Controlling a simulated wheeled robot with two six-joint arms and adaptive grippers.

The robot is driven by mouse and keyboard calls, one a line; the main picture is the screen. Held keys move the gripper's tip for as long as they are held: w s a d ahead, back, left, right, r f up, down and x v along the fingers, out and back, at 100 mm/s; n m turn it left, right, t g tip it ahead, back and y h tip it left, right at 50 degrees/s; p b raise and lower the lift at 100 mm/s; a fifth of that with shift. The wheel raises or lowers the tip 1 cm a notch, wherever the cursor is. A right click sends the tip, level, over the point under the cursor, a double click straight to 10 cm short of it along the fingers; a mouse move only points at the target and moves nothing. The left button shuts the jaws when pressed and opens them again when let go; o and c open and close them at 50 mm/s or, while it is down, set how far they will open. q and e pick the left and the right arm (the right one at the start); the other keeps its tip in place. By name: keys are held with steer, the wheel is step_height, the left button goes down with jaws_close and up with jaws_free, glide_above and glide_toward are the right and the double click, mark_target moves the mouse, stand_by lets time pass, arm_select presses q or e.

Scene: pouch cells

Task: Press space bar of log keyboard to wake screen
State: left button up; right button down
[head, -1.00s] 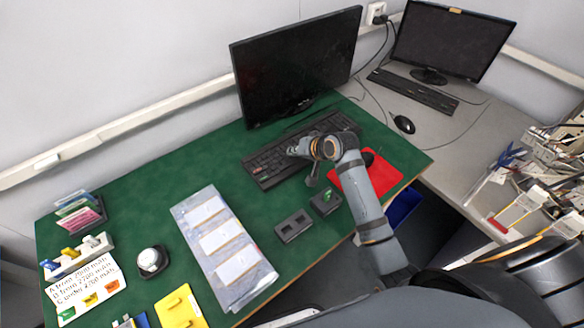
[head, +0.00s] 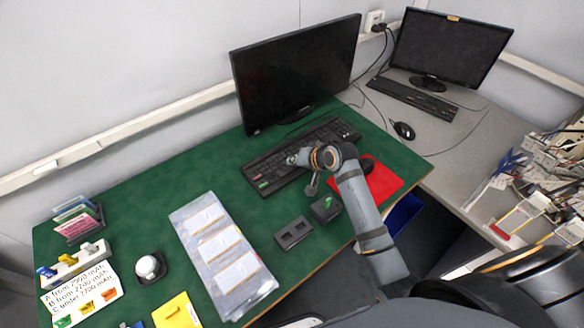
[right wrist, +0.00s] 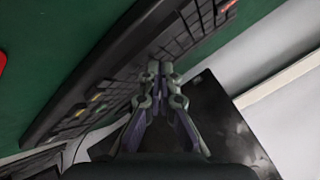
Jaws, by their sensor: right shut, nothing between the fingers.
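The black keyboard (head: 272,166) lies on the green table top in front of a large monitor (head: 300,75), whose screen is dark. My right gripper (head: 291,158) is over the middle of the keyboard, near its front edge, with its arm reaching in from the lower right. In the right wrist view, the gripper's fingertips (right wrist: 158,68) are together and empty, against the key rows of the keyboard (right wrist: 115,85). I cannot tell whether they touch a key or which one is the space bar. My left gripper is not in view.
A red mat (head: 378,183) with a dark mouse lies right of the keyboard. A second dark monitor (head: 450,50) and keyboard (head: 412,95) stand on the grey table. A dark two-slot block (head: 293,233) and a tray with white cells (head: 222,256) lie nearer me.

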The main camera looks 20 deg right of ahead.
mark_target(294, 170)
steer(key=shift+f, duration=0.2)
stand_by(0.5)
steer(key=shift+f, duration=0.25)
steer(key=shift+f, duration=0.4)
stand_by(0.6)
steer(key=shift+r+p, duration=0.8)
steer(key=shift+p, duration=0.5)
step_height(294, 170, up, 5)
steer(key=p, duration=0.6)
steer(key=shift+r, duration=0.15)
